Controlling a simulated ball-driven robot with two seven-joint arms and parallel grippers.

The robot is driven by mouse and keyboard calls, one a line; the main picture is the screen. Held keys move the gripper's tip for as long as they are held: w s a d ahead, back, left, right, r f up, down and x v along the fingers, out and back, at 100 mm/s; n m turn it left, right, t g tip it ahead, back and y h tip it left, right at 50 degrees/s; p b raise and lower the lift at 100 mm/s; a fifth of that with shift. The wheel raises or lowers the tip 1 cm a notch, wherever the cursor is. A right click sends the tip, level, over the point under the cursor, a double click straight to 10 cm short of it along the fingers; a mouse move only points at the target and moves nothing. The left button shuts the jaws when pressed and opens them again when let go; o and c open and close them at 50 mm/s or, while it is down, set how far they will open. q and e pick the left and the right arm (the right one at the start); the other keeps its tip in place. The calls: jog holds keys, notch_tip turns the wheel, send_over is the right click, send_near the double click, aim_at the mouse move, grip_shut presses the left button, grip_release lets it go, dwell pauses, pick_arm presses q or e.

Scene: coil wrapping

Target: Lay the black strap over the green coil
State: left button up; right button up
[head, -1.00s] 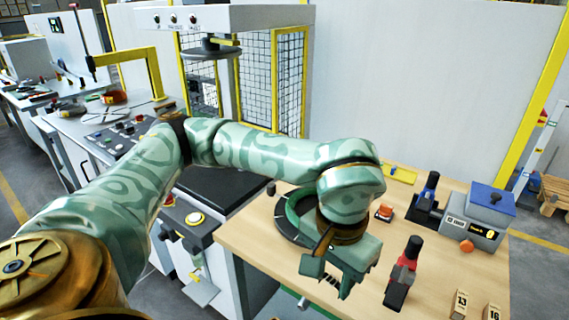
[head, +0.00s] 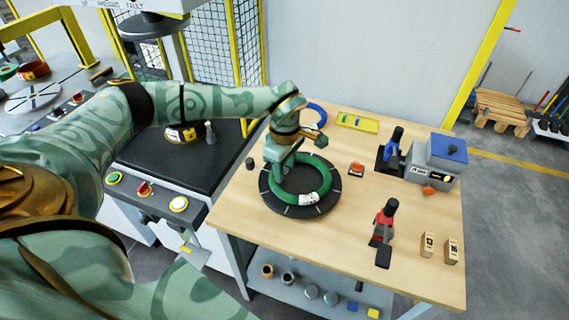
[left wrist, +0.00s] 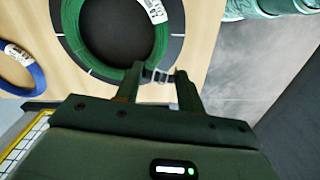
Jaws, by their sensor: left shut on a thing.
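The green coil (head: 322,186) lies flat on a dark round plate (head: 268,200) on the wooden table. It has a white label and also shows in the left wrist view (left wrist: 95,58). My left gripper (head: 275,178) is at the left side of the coil in the head view, low over its edge. My right gripper is not in view.
A blue ring (head: 317,114) lies behind the coil, near a yellow tray (head: 357,122). A red-and-black tool (head: 383,222), numbered blocks (head: 428,243) and a grey box device (head: 437,160) stand to the right. The table's front edge is clear.

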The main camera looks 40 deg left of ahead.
pick_arm(q)
jog(key=shift+r, duration=0.1)
jog(key=shift+d, duration=0.1)
jog(key=b, duration=0.2)
send_over(285, 194)
notch_tip(285, 194, down, 6)
jog(key=shift+r, duration=0.25)
jog(key=shift+f, duration=0.25)
jog(key=shift+w, duration=0.1)
jog(key=shift+r+p, duration=0.1)
jog(key=shift+p, duration=0.4)
dwell(1.2)
jog(key=shift+f+b, duration=0.95)
jog(key=shift+f, duration=1)
